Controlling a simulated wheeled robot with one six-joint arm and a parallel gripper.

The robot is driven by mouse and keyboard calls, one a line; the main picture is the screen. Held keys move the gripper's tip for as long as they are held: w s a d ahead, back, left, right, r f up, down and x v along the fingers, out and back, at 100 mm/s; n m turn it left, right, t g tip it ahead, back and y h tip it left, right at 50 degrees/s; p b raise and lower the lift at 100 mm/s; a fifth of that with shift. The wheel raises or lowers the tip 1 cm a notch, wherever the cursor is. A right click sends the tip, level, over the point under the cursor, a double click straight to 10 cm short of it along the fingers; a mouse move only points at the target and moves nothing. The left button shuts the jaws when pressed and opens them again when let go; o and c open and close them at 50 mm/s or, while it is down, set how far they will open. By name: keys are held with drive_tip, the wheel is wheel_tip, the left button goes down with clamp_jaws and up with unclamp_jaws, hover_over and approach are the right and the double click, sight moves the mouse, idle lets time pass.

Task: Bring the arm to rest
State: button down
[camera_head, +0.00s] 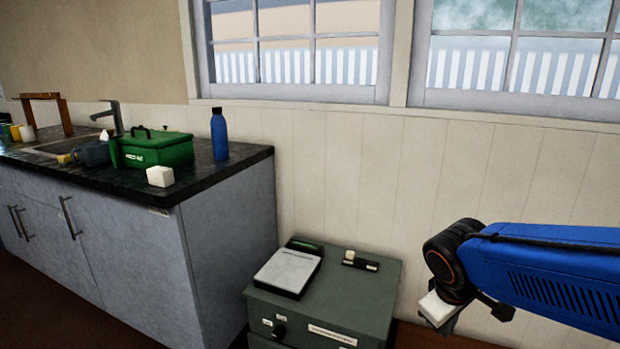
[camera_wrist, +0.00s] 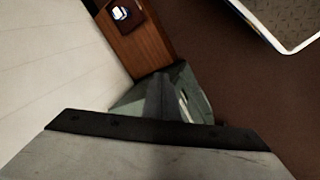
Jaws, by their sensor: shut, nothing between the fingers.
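My arm, with a blue link, reaches in from the right edge of the head view. Its dark wrist joint hangs in front of the pale wall, to the right of the green-grey cabinet (camera_head: 330,305). My gripper (camera_wrist: 160,95) shows in the wrist view as dark shut fingers with nothing between them. Behind the fingers, the cabinet also shows in the wrist view (camera_wrist: 190,85). In the head view the fingers cannot be told clearly. A brown lever frame (camera_head: 65,115) stands far off on the counter.
The dark counter (camera_head: 190,185) at left bears a green box (camera_head: 157,150), a blue bottle (camera_head: 219,135) and a white cube (camera_head: 160,176). A grey-white device (camera_head: 288,270) and a small switch block (camera_head: 360,262) sit on the cabinet. Brown wood (camera_wrist: 140,40) and open floor (camera_wrist: 220,60) show beyond.

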drive_tip(key=s+r+m+t+y, duration=0.1)
drive_tip(key=s+m, duration=0.4)
drive_tip(key=s, duration=0.5)
drive_tip(key=shift+s+d+r+m+t+y, duration=0.15)
drive_tip(key=shift+s+r+m+t+y, duration=0.15)
drive_tip(key=shift+r+y, duration=0.65)
drive_tip(key=shift+r, duration=0.15)
idle(0.7)
